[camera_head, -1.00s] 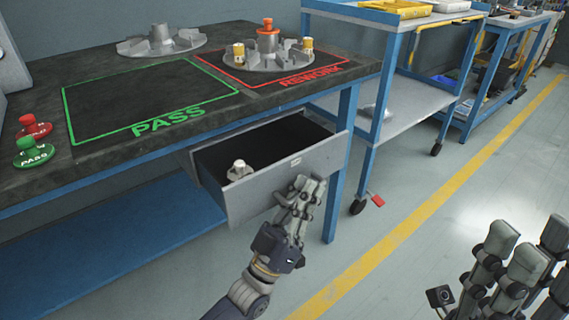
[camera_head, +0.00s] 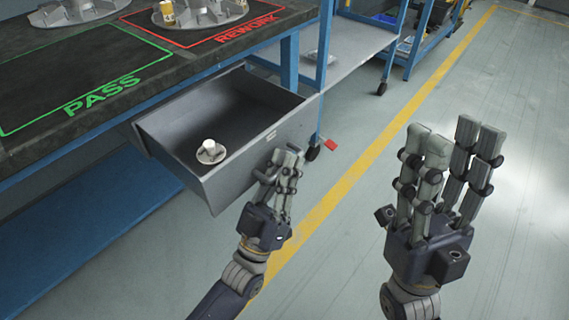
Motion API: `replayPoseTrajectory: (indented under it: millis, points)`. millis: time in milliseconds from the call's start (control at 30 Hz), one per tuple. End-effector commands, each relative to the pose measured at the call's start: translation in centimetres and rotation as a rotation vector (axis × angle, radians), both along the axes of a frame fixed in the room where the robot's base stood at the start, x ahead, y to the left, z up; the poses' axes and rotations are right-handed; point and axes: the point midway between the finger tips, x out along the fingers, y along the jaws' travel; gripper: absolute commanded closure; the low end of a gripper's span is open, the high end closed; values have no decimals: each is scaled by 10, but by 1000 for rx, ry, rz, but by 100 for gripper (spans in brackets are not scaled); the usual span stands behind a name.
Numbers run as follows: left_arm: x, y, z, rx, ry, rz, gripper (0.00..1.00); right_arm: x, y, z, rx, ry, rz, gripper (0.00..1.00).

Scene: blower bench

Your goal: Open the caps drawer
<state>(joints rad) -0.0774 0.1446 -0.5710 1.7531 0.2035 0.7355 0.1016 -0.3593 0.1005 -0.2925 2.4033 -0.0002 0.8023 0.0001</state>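The grey drawer (camera_head: 268,150) stands well out from under the bench, its inside open to view. One small white-topped part with a round base (camera_head: 210,152) sits on the drawer floor near the left wall. My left gripper (camera_head: 284,165) is at the drawer's front face, its fingers closed around the handle there, which they mostly hide. My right gripper (camera_head: 445,150) is in the open air to the right of the drawer, fingers pointing up, empty and apart from everything.
The dark bench top (camera_head: 110,50) has a green PASS area and a red REWORK area with a metal impeller (camera_head: 200,15) on it. A blue-framed cart (camera_head: 350,50) stands behind the drawer, with a red caster pedal (camera_head: 330,145). The floor at right is clear.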

Motion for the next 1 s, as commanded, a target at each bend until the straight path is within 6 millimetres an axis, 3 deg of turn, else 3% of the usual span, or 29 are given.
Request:
replayPoseTrajectory:
  millis: [433,1000]
  points:
    - [-4,2,-6,3,3,0,82,0,0,0,0,0,1,60]
    - [-70,36,-77,2,4,0,82,0,0,0,1,-1,1,60]
